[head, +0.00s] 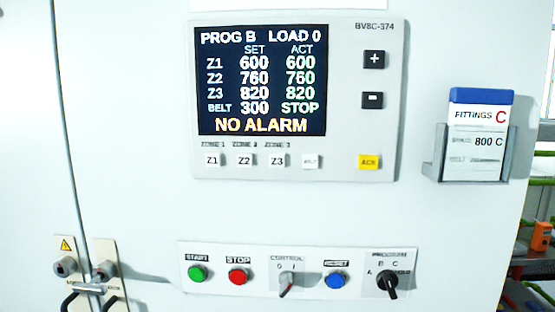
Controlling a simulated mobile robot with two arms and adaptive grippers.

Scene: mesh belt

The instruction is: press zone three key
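The zone three key (277,160) is a small white square marked Z3, under a ZONE 3 label. It sits in a row below the screen, right of the Z1 key (212,160) and the Z2 key (244,160). A smaller white BELT key (310,161) is to its right. The screen (262,80) reads PROG B, LOAD 0, with Z3 set 820 and actual 820, belt set 300 and STOP, and NO ALARM in orange. Neither of my grippers shows in the head view.
The plus key (374,59), minus key (372,100) and yellow ACK key (369,162) are on the same panel. Below is a strip with a green START button (197,273), red STOP button (237,277) and knobs. A card holder (497,154) projects at right. The panel front is unobstructed.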

